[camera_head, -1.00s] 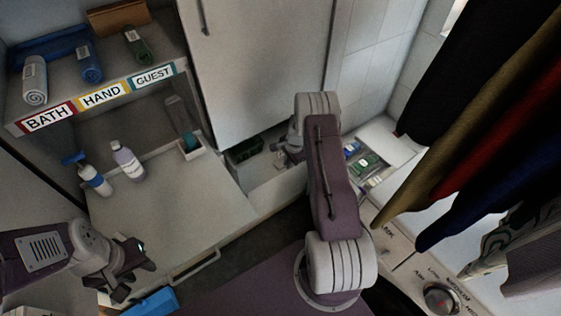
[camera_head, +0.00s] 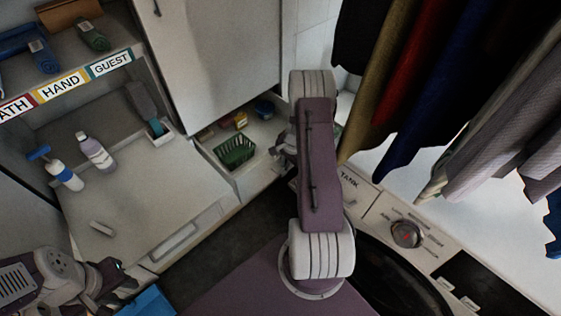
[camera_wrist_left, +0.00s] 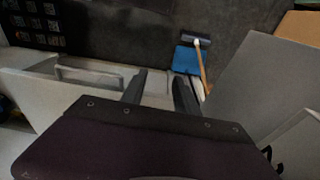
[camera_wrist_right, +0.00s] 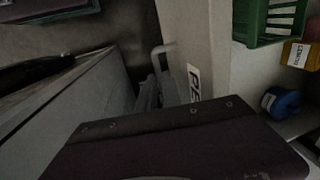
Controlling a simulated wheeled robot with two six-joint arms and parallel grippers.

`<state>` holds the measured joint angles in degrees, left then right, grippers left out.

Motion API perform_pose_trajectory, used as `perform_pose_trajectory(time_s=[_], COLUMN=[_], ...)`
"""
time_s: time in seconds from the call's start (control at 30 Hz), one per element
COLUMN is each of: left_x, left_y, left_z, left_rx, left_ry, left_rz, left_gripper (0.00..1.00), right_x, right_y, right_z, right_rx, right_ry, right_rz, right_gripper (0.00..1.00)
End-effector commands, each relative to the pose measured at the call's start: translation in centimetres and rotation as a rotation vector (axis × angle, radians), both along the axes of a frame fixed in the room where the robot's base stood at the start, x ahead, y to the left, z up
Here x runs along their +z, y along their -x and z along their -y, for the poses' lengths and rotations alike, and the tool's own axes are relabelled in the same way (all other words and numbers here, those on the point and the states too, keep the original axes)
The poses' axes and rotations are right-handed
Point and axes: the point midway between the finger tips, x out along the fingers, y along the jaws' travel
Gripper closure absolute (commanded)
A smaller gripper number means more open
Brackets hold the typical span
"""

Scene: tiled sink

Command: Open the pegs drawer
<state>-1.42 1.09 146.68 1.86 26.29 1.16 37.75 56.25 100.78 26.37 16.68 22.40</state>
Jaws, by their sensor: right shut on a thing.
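The pegs drawer (camera_head: 259,182) stands pulled out below the tall white cabinet in the head view. In the right wrist view its front (camera_wrist_right: 195,35) carries a partly hidden label starting "PE" (camera_wrist_right: 193,82). A pale bar handle (camera_wrist_right: 157,55) sticks out from that front. My right gripper (camera_wrist_right: 157,92) is shut on this handle; its fingertips are dim and partly covered by the wrist housing. In the head view my right arm hides most of it. My left gripper (camera_head: 122,271) is open and empty; its fingers (camera_wrist_left: 160,88) stand apart in the left wrist view.
A washer (camera_head: 405,240) and hanging clothes (camera_head: 450,90) are at right. A blue dustpan (camera_wrist_left: 187,60) lies on the floor near my left gripper.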

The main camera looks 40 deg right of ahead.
Motion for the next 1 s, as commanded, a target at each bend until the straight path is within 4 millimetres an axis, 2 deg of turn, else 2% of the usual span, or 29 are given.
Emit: perform_pose_trajectory(time_s=[0.3, 0.77, 0.8, 0.83, 1.0], left_x=[-0.7, -0.7, -0.7, -0.7, -0.7], left_y=[0.0, 0.0, 0.0, 0.0, 0.0], left_z=[0.0, 0.0, 0.0, 0.0, 0.0], left_rx=[0.000, 0.000, 0.000, 0.000, 0.000], left_ry=[0.000, 0.000, 0.000, 0.000, 0.000], left_rz=[0.000, 0.000, 0.000, 0.000, 0.000], left_gripper=[0.64, 0.64, 0.64, 0.64, 0.64], right_x=[0.1, 0.1, 0.1, 0.1, 0.1], right_y=[1.9, 2.1, 2.1, 2.1, 2.1], right_z=[0.2, 0.2, 0.2, 0.2, 0.2], right_rx=[-0.001, 0.001, 0.000, 0.000, 0.000], right_ry=[0.002, 0.002, 0.002, 0.002, 0.002], right_rz=[0.001, 0.002, 0.002, 0.002, 0.001], right_gripper=[1.00, 1.00, 0.80, 0.72, 0.69])
